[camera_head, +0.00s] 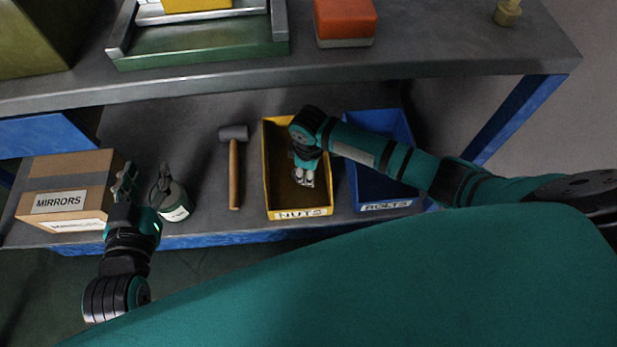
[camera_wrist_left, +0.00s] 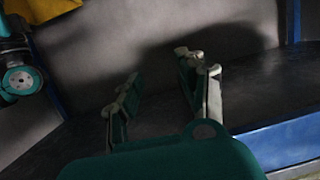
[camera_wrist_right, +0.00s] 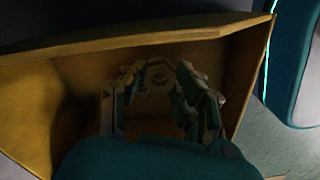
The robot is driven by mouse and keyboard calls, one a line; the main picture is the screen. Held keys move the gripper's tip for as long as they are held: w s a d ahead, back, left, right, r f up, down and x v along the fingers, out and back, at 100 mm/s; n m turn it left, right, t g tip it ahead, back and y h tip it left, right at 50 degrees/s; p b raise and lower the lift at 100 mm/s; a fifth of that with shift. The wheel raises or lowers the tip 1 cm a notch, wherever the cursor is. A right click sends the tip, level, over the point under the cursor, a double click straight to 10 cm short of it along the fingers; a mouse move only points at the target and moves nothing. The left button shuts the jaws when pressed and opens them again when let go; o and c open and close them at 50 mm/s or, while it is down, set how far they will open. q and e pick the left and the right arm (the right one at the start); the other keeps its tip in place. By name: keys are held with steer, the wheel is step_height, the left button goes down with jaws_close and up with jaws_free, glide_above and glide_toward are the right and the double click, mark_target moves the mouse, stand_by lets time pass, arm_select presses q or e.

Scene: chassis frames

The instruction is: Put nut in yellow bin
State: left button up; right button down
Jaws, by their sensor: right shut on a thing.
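The yellow bin (camera_head: 299,213), labelled NUTS, stands on the lower shelf. My right gripper (camera_head: 304,180) reaches down into it. In the right wrist view the fingers (camera_wrist_right: 160,78) are closed around a small, dark, ring-like nut (camera_wrist_right: 158,84), inside the bin's yellow walls (camera_wrist_right: 60,95). The nut is dim there and hidden by the fingers in the head view. My left gripper (camera_head: 125,180) is open and empty, between the cardboard box and the dark green can. The left wrist view shows its two fingers (camera_wrist_left: 158,75) apart over bare shelf.
The blue BOLTS bin (camera_head: 386,205) stands right of the yellow bin. A hammer (camera_head: 234,175), a dark can (camera_head: 172,198) and a MIRRORS box (camera_head: 60,185) are left. The upper shelf edge (camera_head: 400,72) overhangs, holding an orange block (camera_head: 345,18) and a brass fitting (camera_head: 507,12).

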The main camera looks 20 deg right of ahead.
step_height(320, 180, down, 3)
steer(key=shift+r+b, duration=0.15)
steer(key=shift+b, duration=0.35)
arm_select(q)
steer(key=shift+w+d+r+t+h, duration=0.25)
steer(key=shift+r+t, duration=0.35)
steer(key=shift+r, duration=0.35)
steer(key=shift+w+d+r+t+h, duration=0.1)
steer(key=shift+r+t+h, duration=0.1)
steer(key=shift+r+t, duration=0.55)
steer(key=shift+w+d+r+t+h, duration=0.25)
steer(key=shift+r+t, duration=0.2)
steer(key=shift+r, duration=0.65)
arm_select(e)
steer(key=shift+f, duration=0.25)
steer(key=c, duration=1)
jaws_free()
steer(key=shift+o, duration=0.2)
steer(key=shift+r, duration=0.1)
